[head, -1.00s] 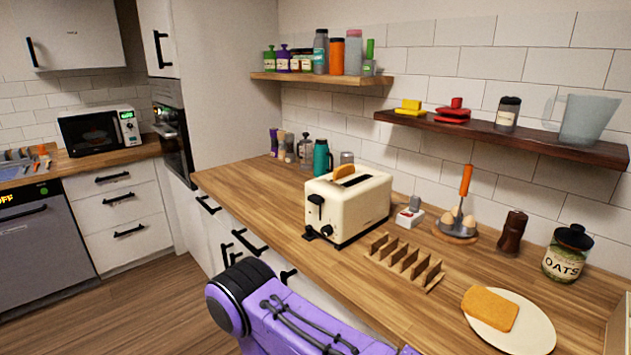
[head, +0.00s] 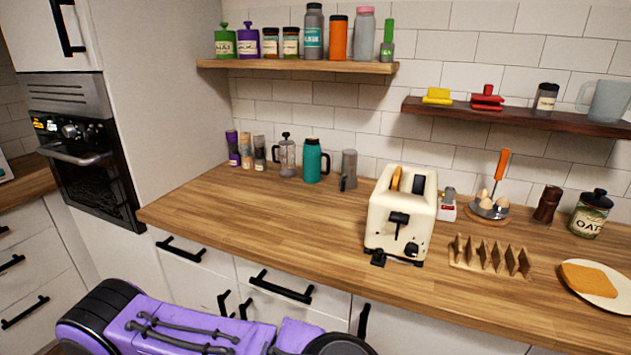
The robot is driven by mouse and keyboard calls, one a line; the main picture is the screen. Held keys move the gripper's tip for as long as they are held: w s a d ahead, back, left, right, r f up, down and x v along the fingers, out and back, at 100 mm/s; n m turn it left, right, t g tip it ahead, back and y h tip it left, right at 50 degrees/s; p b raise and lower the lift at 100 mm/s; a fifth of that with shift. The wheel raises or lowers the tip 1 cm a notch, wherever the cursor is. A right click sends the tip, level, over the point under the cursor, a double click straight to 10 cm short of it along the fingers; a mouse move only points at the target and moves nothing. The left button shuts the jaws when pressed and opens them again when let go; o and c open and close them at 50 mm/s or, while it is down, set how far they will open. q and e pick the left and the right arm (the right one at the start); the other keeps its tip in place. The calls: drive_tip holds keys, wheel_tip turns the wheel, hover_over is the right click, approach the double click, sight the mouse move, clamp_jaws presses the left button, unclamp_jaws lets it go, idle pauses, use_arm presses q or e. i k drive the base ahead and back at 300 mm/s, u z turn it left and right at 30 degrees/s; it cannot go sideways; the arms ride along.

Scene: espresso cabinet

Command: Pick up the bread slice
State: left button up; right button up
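One bread slice (head: 588,280) lies flat on a white plate (head: 611,301) at the right end of the counter. Another slice (head: 396,178) stands in the left slot of the cream toaster (head: 399,214), its top edge showing. The toaster's right slot looks dark and empty. A purple arm of mine crosses the bottom left of the head view, in front of the drawers. Neither of my grippers shows in the view.
A wooden toast rack (head: 491,257) stands between toaster and plate. A teal flask (head: 314,161) is at the back.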

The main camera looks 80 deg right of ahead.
sight(396, 179)
drive_tip(key=i, duration=1.2)
drive_tip(key=z, duration=2.35)
